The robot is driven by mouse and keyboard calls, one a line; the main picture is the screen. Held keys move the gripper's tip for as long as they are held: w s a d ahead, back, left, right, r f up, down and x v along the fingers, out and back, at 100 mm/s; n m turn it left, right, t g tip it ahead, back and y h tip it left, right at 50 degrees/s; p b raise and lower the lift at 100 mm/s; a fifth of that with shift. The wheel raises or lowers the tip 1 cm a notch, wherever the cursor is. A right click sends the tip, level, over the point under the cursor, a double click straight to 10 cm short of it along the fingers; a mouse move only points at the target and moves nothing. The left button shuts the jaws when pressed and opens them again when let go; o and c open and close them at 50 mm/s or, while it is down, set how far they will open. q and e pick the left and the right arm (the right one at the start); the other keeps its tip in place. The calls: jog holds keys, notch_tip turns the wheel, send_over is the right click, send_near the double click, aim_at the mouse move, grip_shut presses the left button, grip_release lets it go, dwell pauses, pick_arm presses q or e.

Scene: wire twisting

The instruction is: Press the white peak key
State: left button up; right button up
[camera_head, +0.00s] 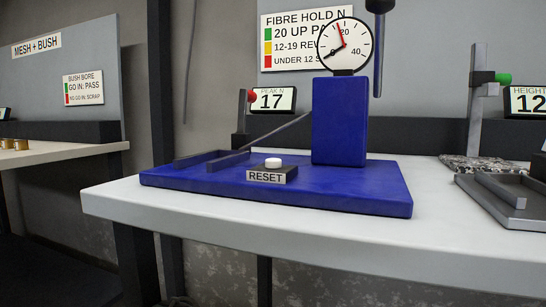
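A white round key (273,162) sits on top of a small dark block labelled RESET (271,175). The block stands near the front middle of a blue base plate (340,195) on the white table. A display (271,99) behind it is headed PEAK N and reads 17. A blue column (339,122) right of the key carries a round dial gauge (345,45) with a black hand and a red hand. Neither of my grippers is in view, and nothing touches the key.
The white tabletop (300,248) is clear in front of the base plate. A dark rod (377,50) hangs beside the dial. A grey stand (478,100) and a dark tray (515,200) are at the right. Another bench (55,152) with brass rings is at the left.

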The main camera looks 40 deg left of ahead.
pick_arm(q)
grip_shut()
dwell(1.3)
